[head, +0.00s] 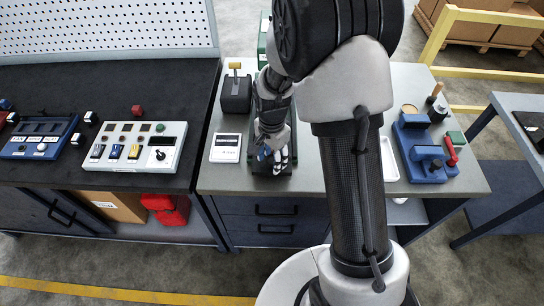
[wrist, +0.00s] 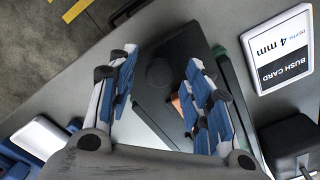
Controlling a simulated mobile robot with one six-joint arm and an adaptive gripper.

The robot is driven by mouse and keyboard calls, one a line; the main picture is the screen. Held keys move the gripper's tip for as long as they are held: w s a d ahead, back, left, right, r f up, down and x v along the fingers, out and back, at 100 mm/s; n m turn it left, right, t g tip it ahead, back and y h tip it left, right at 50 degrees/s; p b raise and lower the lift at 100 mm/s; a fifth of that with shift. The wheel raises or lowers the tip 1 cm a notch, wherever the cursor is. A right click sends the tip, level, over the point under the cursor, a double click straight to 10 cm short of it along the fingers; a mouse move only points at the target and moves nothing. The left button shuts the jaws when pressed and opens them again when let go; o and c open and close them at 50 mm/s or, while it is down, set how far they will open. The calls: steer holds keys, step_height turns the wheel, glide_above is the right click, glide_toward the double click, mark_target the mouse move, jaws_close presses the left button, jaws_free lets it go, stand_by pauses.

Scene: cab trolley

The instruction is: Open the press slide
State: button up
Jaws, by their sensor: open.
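My gripper (head: 272,155) points down over a dark fixture on the grey worktable, and my arm hides much of that fixture in the head view. I take the fixture to be the press; its dark base (head: 252,172) shows below my gripper. In the wrist view my gripper (wrist: 158,70) is open, with its blue-padded fingers apart. A dark plate with a round black boss (wrist: 160,72) shows between and beyond the fingers. A small copper-coloured part (wrist: 178,104) shows beside the right finger, partly hidden. I cannot tell which part is the slide, or whether the fingers touch anything.
A white bush card (head: 226,148) reading "depth 4 mm" lies left of the fixture. A black block with a yellow top (head: 236,92) stands behind the card. A white tray (head: 388,160) and blue fixtures (head: 425,160) are on the right. A control panel (head: 135,147) is on the left bench.

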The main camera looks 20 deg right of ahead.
steer(key=shift+r, duration=0.1)
step_height(320, 180, up, 12)
stand_by(0.5)
stand_by(0.4)
steer(key=s+r+n+t, duration=0.2)
steer(key=s+r+n, duration=0.4)
steer(key=s, duration=0.5)
steer(key=s+r+n+t, duration=0.2)
steer(key=s+r+n, duration=0.4)
steer(key=s, duration=0.5)
steer(key=shift+s+a+r+n+t+b, duration=0.15)
steer(key=shift+r+n+t+b, duration=0.15)
steer(key=shift+r+b, duration=0.05)
